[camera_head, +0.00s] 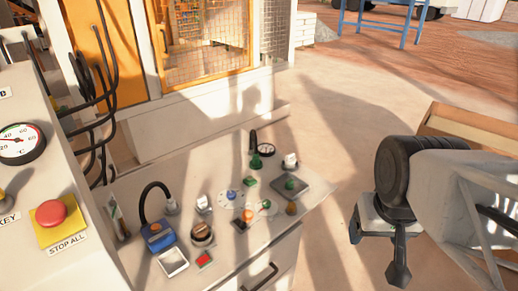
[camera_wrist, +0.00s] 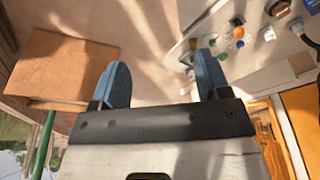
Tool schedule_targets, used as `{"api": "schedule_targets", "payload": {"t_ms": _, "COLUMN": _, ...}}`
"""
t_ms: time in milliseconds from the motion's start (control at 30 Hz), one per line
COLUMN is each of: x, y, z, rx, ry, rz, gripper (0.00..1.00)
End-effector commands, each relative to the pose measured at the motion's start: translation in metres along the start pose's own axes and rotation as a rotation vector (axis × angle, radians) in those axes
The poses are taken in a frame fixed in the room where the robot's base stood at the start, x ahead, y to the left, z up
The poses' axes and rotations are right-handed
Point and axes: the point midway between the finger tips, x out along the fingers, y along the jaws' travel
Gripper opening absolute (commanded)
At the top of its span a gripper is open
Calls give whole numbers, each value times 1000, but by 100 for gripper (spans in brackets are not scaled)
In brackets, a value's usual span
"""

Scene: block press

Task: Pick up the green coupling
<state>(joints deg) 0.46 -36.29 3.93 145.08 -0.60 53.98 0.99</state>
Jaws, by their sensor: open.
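Several small green parts are on the grey bench top; I cannot tell for sure which is the coupling. One green part (camera_head: 256,161) stands toward the back, by a black upright hose. Another green part (camera_head: 290,184) sits on a dark grey square plate, and a smaller one (camera_head: 249,181) is near the middle.
The bench also holds a blue box (camera_head: 158,236) with a black hose, a white tray (camera_head: 173,262), a red button (camera_head: 205,259) and a brown round knob (camera_head: 202,235). A panel with a red stop button (camera_head: 51,212) stands left. A wooden box (camera_wrist: 65,65) is on my other side.

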Motion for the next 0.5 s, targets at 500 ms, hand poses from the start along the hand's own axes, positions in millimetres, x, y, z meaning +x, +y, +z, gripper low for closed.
{"api": "schedule_targets", "payload": {"t_ms": 500, "x": -3, "y": -2, "z": -20, "rx": 36, "ry": -7, "rz": -1, "gripper": 70}}
